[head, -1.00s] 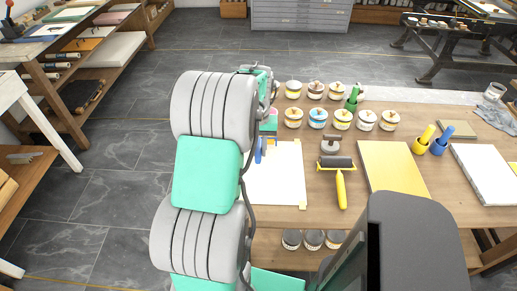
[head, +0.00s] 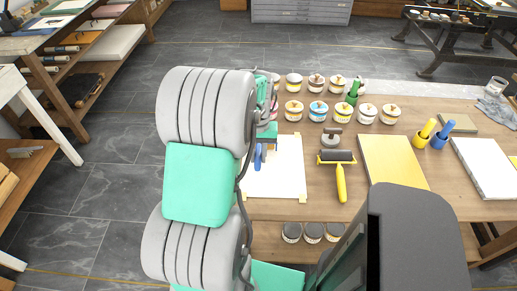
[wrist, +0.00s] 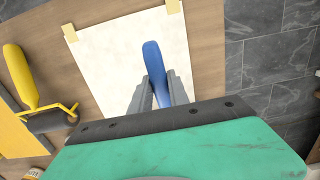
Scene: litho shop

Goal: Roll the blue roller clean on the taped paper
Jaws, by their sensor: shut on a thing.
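My gripper (wrist: 160,95) is shut on the blue roller's handle (wrist: 154,65). The handle also shows in the head view (head: 258,158), at the left part of the white paper. The roller's head is hidden behind my gripper and arm, so I cannot tell whether it touches the paper. The white paper (head: 282,178) lies flat on the wooden table, with yellowish tape (head: 303,198) at its corners. In the wrist view the paper (wrist: 105,65) lies under the handle, and I see no clear ink marks on it.
A yellow-handled roller (head: 341,182) with a dark head lies right of the paper. A yellow slab (head: 392,165) lies further right. Several ink cans (head: 318,111) stand behind, with a green-handled tool (head: 353,92) and a grey-topped jar (head: 332,140). The table's front edge is near the paper.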

